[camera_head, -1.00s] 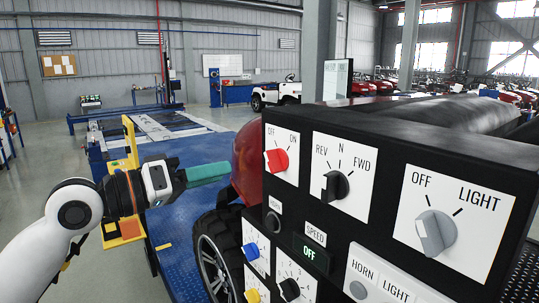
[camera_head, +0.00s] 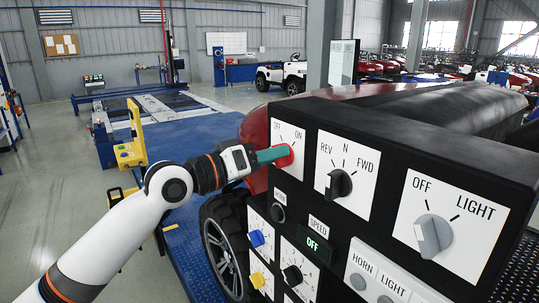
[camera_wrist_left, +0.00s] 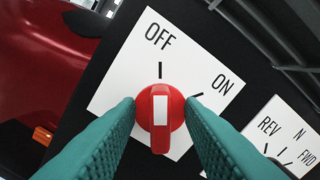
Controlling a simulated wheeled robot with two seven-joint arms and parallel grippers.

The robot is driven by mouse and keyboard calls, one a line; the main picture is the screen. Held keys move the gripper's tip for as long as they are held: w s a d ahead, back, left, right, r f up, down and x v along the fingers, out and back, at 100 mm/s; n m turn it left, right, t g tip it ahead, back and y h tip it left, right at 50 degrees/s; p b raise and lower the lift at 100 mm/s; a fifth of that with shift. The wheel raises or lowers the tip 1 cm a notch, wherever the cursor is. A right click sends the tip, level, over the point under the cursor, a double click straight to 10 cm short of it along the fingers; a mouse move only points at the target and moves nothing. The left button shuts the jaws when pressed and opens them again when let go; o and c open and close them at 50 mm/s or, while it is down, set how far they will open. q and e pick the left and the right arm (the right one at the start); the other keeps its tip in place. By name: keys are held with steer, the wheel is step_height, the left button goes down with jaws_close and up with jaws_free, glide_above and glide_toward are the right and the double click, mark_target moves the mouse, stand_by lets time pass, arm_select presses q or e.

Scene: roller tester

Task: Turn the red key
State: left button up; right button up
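The red key (camera_head: 284,162) is a round red knob on a white OFF/ON plate at the upper left of the black control panel. In the left wrist view the red key (camera_wrist_left: 160,137) has a raised grip with a white stripe in line with the OFF tick. My left gripper (camera_head: 287,154) has its teal fingers at the key, partly hiding it in the head view. In the left wrist view, the fingers of the left gripper (camera_wrist_left: 160,108) stand apart, one on each side of the knob, with slim gaps; contact cannot be told. My right gripper is out of view.
The black panel (camera_head: 385,150) also carries the REV/N/FWD knob (camera_head: 338,185) close to the right, a grey light knob (camera_head: 433,235), a blue knob (camera_head: 256,238) and a yellow knob (camera_head: 257,280). A tyre (camera_head: 222,240) stands below the gripper. Open floor lies left.

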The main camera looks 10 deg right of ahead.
arm_select(q)
jaws_close()
steer(key=shift+s+m+b, duration=0.15)
steer(key=shift+m+b, duration=1.45)
steer(key=shift+m, duration=1.85)
steer(key=shift+s+m+b, duration=0.1)
steer(key=shift+m+b, duration=1.45)
steer(key=shift+m, duration=1.9)
steer(key=shift+r, duration=0.1)
steer(key=shift+o, duration=0.2)
jaws_free()
